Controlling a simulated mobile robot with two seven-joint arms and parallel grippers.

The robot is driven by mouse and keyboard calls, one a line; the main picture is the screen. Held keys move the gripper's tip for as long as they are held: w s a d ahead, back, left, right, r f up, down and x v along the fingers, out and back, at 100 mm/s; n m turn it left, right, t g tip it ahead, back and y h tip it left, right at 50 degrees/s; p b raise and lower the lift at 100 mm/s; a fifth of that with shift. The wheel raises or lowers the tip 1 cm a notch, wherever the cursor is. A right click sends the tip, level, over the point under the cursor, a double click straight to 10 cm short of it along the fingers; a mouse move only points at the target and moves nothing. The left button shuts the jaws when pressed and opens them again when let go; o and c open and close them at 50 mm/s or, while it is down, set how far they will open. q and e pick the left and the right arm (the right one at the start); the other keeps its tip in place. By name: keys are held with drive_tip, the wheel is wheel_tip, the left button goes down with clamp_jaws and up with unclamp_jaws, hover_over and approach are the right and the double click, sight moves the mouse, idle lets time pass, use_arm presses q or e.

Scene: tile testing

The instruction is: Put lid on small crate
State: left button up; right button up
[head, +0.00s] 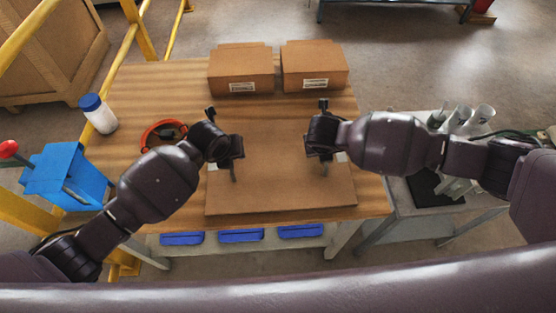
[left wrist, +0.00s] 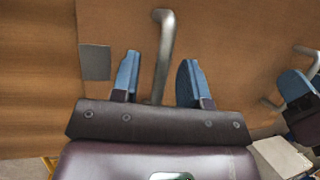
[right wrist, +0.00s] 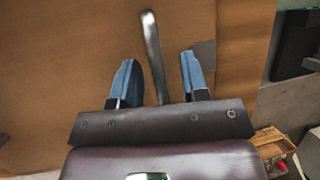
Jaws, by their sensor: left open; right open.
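A flat brown panel with two upright metal handles, which looks like the lid (head: 281,197), lies at the front of the wooden table. My left gripper (head: 231,158) is at its left handle; in the left wrist view the open blue fingers stand on either side of the left handle (left wrist: 164,50). My right gripper (head: 321,154) is at the right handle; in the right wrist view its open fingers stand on either side of the right handle (right wrist: 152,50). A wooden crate (head: 45,60) stands on the floor at the far left; I cannot tell whether it is the small crate.
Two cardboard boxes (head: 241,70) (head: 314,67) stand at the back of the table (head: 170,85). A white jar with a blue lid (head: 98,114) and an orange ring-shaped item (head: 163,134) are at the left. A grey side table (head: 410,200) adjoins the right. Yellow rails (head: 125,55) run along the left.

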use_arm(q)
drive_tip(key=shift+f, duration=0.1)
use_arm(e)
drive_tip(key=shift+f, duration=0.1)
use_arm(q)
clamp_jaws()
use_arm(e)
clamp_jaws()
drive_tip(key=shift+w, duration=0.1)
